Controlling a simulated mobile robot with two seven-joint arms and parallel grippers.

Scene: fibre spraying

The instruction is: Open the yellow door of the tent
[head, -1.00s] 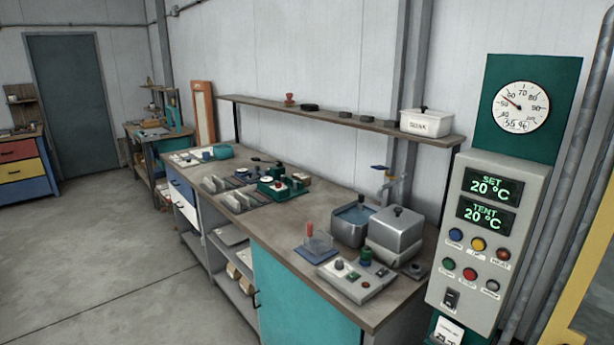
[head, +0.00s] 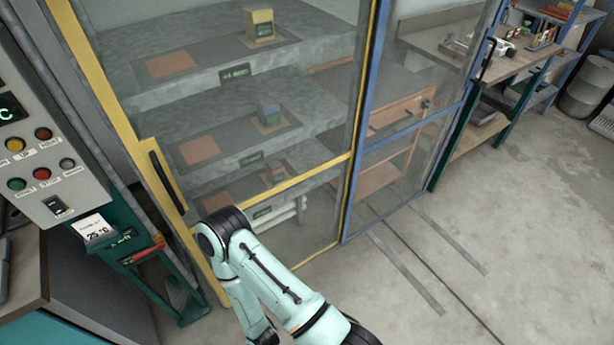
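The yellow door (head: 268,185) of the tent has a yellow frame with clear panes and stands on the left half of the head view. It looks closed, its right edge beside the blue-framed door (head: 418,128). A black upright handle (head: 168,182) sits on the left side of the yellow frame. One of my pale green arms rises from the bottom edge, in front of the lower part of the door. Its bent joint is right of and below the handle and hides part of the lower frame. Neither gripper shows.
Behind the panes are grey shelves (head: 215,75) with small blocks. The control box (head: 45,150) and a teal stand (head: 165,270) are close on the left, beside a bench (head: 22,265). Floor rails (head: 405,275) run out from the blue door.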

